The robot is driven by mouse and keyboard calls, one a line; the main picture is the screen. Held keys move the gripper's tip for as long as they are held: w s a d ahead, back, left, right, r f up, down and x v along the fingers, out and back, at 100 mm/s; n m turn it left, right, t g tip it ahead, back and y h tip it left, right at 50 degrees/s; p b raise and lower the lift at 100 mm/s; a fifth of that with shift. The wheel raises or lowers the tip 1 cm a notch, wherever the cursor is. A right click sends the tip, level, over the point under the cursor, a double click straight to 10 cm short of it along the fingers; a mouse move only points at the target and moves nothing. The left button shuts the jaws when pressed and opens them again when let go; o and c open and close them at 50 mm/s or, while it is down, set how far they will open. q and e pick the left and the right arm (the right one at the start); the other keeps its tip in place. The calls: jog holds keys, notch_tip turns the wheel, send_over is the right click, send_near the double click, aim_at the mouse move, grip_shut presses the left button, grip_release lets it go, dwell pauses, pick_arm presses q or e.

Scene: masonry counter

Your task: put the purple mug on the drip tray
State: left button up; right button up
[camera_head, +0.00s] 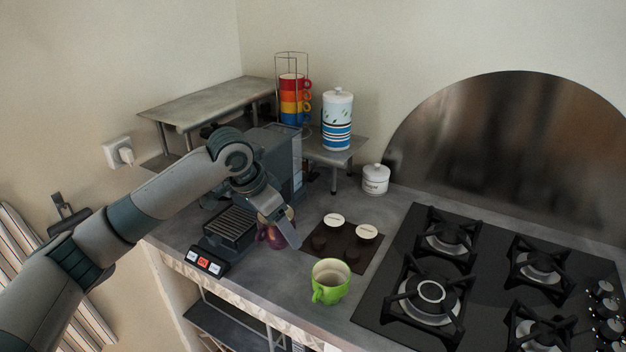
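The purple mug (270,238) is on the counter side of the coffee machine, just right of the drip tray, and partly hidden by my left gripper. The drip tray (231,226) is a dark ribbed grille at the front of the machine, with nothing seen on it. My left gripper (283,232) points down at the mug, with one flat finger in front of it. I cannot tell whether its fingers are closed on the mug or whether the mug touches the counter. My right gripper is not in view.
The coffee machine (283,158) stands behind my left arm. A green mug (330,282) is at the counter's front. A dark mat (334,254) holds white-topped jars (366,232). The gas hob (392,312) fills the right. Stacked coloured mugs (291,107) and a striped canister (337,120) stand behind.

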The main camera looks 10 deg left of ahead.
pick_arm(q)
jog(key=shift+s+n, duration=0.5)
jog(key=shift+s, duration=0.3)
jog(key=s+a+n+t+y, duration=0.1)
jog(key=s+a+n+y, duration=0.1)
jog(key=s+n, duration=0.5)
jog(key=shift+s+f+y, duration=0.35)
jog(key=shift+s+y, duration=0.15)
jog(key=shift+s, duration=1.15)
jog(key=shift+d, duration=0.15)
jog(key=shift+r, duration=0.1)
dwell(1.0)
dwell(0.3)
